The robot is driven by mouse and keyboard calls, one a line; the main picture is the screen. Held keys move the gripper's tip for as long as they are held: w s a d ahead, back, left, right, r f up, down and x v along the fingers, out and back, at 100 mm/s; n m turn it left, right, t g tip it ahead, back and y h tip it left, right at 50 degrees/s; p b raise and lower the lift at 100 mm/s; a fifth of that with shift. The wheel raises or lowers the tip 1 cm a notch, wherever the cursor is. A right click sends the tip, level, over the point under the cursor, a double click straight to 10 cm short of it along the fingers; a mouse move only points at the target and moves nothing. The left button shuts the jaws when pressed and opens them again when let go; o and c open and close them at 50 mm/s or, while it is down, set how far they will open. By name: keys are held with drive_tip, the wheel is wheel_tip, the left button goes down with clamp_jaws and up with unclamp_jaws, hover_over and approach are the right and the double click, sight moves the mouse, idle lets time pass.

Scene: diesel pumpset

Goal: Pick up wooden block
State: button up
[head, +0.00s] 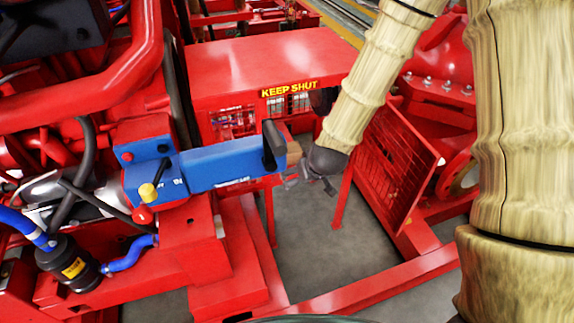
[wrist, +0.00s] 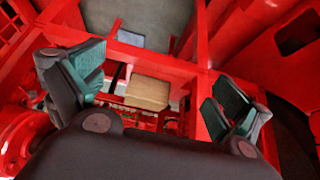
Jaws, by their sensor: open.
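The wooden block (wrist: 148,92) is light brown and shows in the wrist view in the gap between my fingers, nearer the left finger. In the head view only a small brown part of the block (head: 293,151) shows, beside the dark end plate of a blue part. My gripper (wrist: 158,86) is open, with one teal-padded finger on each side of the block in the picture and neither visibly touching it. In the head view my gripper (head: 310,180) is dark, at the end of my tan-covered arm, just right of and below the block. How far it is from the block is unclear.
A blue part (head: 225,165) with a dark end plate (head: 274,146) sticks out left of the block. A red box marked "KEEP SHUT" (head: 270,70) stands behind. A red mesh panel (head: 397,162) is to the right. Grey floor (head: 320,250) lies open below, between red frame beams.

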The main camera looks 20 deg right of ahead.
sight(290, 154)
drive_tip(key=w+b, duration=0.1)
drive_tip(key=w, duration=0.7)
drive_tip(key=w+b, duration=0.1)
drive_tip(key=w, duration=0.3)
drive_tip(key=shift+w+a+r+b, duration=0.1)
drive_tip(key=shift+w+a+b, duration=0.15)
drive_tip(key=shift+w+b, duration=0.1)
drive_tip(key=shift+b+x, duration=1)
drive_tip(key=shift+x, duration=1.5)
drive_tip(key=shift+w, duration=0.1)
drive_tip(key=c, duration=1.1)
